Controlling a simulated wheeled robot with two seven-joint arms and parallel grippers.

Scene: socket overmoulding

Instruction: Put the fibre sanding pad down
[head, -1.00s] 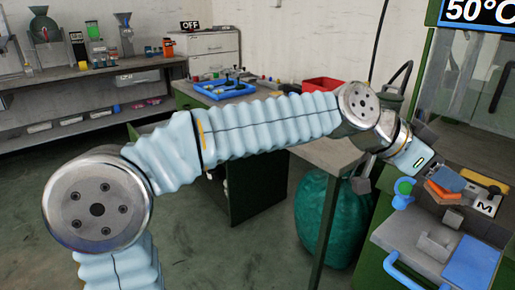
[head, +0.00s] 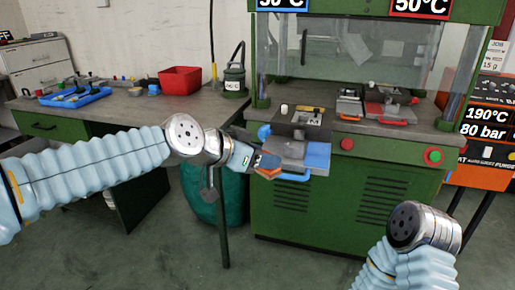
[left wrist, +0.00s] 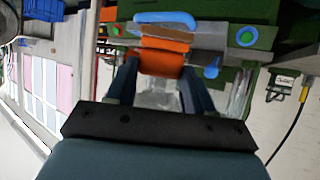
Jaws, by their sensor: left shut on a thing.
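The fibre sanding pad appears as an orange-brown block (head: 268,173) at the tip of my left gripper (head: 262,162) in the head view. In the left wrist view the orange block (left wrist: 160,64) sits between the two fingers of my left gripper (left wrist: 158,75), which is shut on it. The pad is held in front of the press bench, beside the grey plate with a blue pad (head: 317,155) on it. The fingertips are partly hidden in the head view. My right arm shows at the lower right, but its gripper is out of view.
The green press (head: 340,205) has a guarded chamber and a blue handle (head: 292,177) at its front edge. Moulds (head: 385,110) stand on its bed. To the left is a worktable (head: 130,112) with a red bin (head: 180,79) and a blue tray (head: 75,96). A teal sack (head: 205,195) stands beneath.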

